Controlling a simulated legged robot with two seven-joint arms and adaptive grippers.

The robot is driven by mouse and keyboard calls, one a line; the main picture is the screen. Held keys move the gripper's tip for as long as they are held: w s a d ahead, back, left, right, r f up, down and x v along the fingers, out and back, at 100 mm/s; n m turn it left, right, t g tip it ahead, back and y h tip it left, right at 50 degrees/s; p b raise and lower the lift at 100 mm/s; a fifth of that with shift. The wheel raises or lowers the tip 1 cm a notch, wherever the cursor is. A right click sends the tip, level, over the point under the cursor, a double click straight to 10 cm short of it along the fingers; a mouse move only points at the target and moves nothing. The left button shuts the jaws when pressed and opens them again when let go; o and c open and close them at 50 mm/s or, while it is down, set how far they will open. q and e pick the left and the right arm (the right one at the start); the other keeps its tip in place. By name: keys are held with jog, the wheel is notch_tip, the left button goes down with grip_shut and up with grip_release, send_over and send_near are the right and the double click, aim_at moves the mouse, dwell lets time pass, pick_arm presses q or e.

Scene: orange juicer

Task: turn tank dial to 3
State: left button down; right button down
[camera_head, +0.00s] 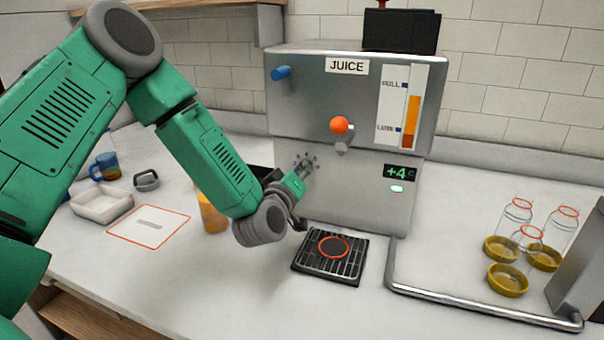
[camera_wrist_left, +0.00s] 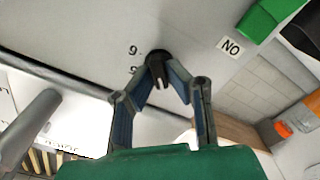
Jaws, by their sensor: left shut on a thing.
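The grey juice machine (camera_head: 345,180) stands at the back of the counter with a "JUICE" label, an upright level gauge and a display reading +4. The tank dial is a small dark knob (camera_wrist_left: 157,62) on the machine's face in the left wrist view. Printed 9s show beside it, and a pale mark shows at its lower edge. In the head view a ring of marks surrounds the dial's place, mostly hidden by the gripper. My left gripper (camera_head: 301,178) is against the lower left of the machine's front. Its fingers (camera_wrist_left: 168,72) are closed on the dial. My right gripper is out of view.
An orange ball lever (camera_head: 339,125) and a blue knob (camera_head: 280,73) protrude above the gripper. A black drip grate (camera_head: 330,256) lies below. Several bottles (camera_head: 529,237) with yellow bases stand right, behind a metal rail (camera_head: 480,312). An orange cup (camera_head: 212,214) stands beside my forearm.

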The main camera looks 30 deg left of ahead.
pick_arm(q)
jog(key=shift+s+f+n, duration=0.1)
jog(key=shift+f+n, duration=0.2)
jog(key=shift+n, duration=0.1)
jog(key=c, duration=1.6)
grip_release()
jog(key=shift+a, duration=0.1)
jog(key=shift+r, duration=0.1)
jog(key=v, duration=1.1)
jog(key=shift+s, duration=0.4)
